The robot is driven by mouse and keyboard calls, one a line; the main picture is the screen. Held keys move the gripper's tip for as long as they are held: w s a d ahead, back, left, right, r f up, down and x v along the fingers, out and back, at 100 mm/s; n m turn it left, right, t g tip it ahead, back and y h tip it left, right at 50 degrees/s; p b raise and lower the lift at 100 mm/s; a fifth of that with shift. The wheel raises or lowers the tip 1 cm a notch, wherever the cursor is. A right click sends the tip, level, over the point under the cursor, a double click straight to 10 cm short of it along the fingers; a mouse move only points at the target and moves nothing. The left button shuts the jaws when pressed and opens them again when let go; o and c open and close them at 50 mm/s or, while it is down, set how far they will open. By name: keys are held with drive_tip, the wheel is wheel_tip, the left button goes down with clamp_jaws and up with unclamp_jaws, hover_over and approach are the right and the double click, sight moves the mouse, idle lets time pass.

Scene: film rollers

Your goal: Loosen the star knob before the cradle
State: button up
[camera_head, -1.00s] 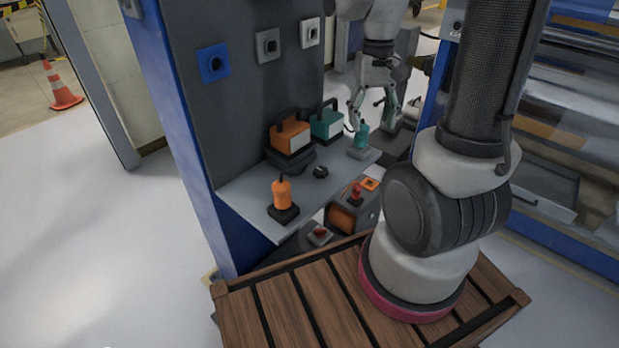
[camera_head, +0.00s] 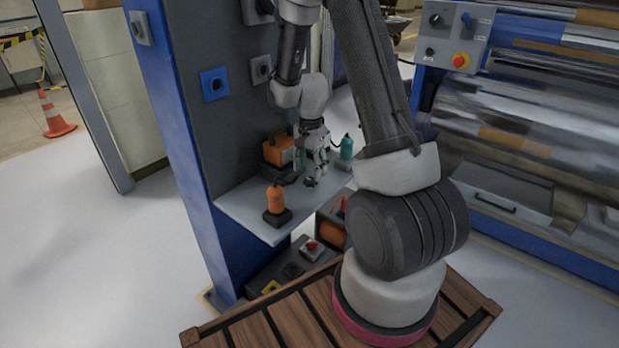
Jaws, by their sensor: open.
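My gripper (camera_head: 314,176) is open and points down just above the grey shelf (camera_head: 246,208), in front of the orange boxed unit (camera_head: 278,151). That unit sits in a dark cradle (camera_head: 272,170) at the back of the shelf and is partly covered by my gripper. The small dark star knob, which showed on the shelf before the cradle earlier, cannot be made out now; my fingers cover that spot. Whether they touch or surround it I cannot tell.
An orange bottle-shaped tool (camera_head: 276,198) stands on a dark base at the shelf's front left. A teal one (camera_head: 346,147) stands right of my gripper. A red button box (camera_head: 312,247) is below. A blue wall socket (camera_head: 214,84) is on the panel.

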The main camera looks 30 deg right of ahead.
sight(311, 180)
drive_tip(key=shift+f, duration=1.9)
drive_tip(key=shift+c, duration=0.2)
drive_tip(key=c, duration=1)
